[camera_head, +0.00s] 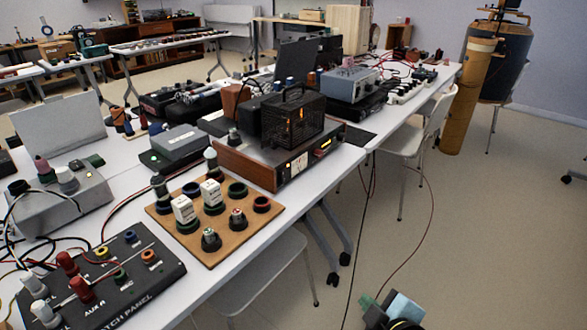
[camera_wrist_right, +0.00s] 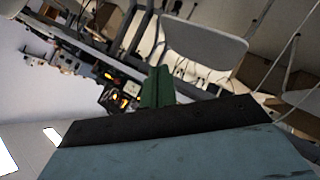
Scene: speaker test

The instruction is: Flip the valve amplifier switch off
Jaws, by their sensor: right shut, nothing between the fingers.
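The valve amplifier (camera_head: 300,166) stands near the right edge of the long white table in the head view. It has a wooden side panel, a dark cage with an orange glow inside, and a front panel with a lit window. Its switch is too small to make out. In the right wrist view the glowing amplifier (camera_wrist_right: 119,100) appears small and tilted, left of the fingers. My right gripper (camera_head: 369,300) is low, beyond the table's edge and well apart from the amplifier. Its green fingers (camera_wrist_right: 157,86) are together and empty. My left gripper is not in view.
A wooden board (camera_head: 155,207) with knobs and white blocks lies in front of the amplifier. A black patch panel (camera_head: 150,290) is nearer. A white chair (camera_head: 262,268) is tucked by the table edge. Cables hang down to the floor. Open floor (camera_head: 460,250) lies to the right.

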